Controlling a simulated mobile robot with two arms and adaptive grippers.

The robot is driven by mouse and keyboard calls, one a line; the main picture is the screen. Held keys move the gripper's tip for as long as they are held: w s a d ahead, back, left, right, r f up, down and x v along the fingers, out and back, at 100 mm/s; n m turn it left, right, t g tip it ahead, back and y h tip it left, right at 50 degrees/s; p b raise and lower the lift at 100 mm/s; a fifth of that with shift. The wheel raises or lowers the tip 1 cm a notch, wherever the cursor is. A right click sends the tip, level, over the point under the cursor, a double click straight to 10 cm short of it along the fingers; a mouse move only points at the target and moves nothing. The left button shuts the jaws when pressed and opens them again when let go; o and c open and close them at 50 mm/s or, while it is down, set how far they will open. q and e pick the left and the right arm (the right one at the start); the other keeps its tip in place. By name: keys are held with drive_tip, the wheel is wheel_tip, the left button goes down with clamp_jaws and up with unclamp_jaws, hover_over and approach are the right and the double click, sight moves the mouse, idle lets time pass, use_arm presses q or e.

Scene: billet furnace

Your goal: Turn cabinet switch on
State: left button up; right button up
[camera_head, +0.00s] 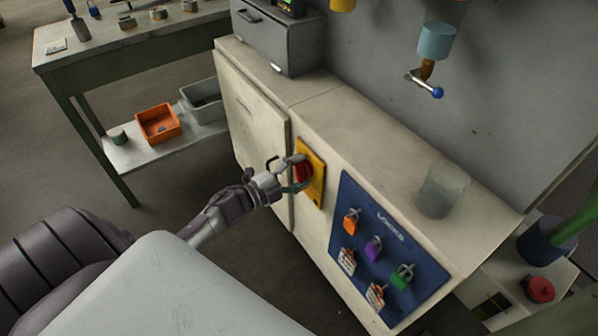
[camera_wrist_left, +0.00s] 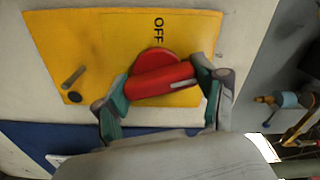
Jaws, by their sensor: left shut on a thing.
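The cabinet switch is a red rotary knob (camera_wrist_left: 160,80) on a yellow plate (camera_wrist_left: 95,45), which reads "OFF" beside the knob in the left wrist view. In the head view the yellow plate (camera_head: 316,180) sits on the front of the beige cabinet (camera_head: 320,120). My left gripper (camera_wrist_left: 162,85) is shut on the red knob, with one finger at each end of its bar. In the head view the left gripper (camera_head: 292,175) partly covers the knob. My right gripper is not in view.
A blue lock board (camera_head: 385,245) with several coloured padlocks hangs on the cabinet front, right of the switch. A clear container (camera_head: 442,190) stands on the cabinet top. A green-framed table (camera_head: 75,72) with an orange bin (camera_head: 158,123) stands at the left.

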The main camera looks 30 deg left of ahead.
use_arm(q)
drive_tip(key=shift+f+m+b, duration=0.1)
drive_tip(key=shift+m+b, duration=0.3)
drive_tip(key=shift+m, duration=1.5)
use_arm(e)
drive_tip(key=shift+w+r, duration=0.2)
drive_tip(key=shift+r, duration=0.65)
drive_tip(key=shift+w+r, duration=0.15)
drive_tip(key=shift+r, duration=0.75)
use_arm(q)
drive_tip(key=o, duration=1.1)
drive_tip(key=shift+o, duration=0.2)
drive_tip(key=v, duration=1.2)
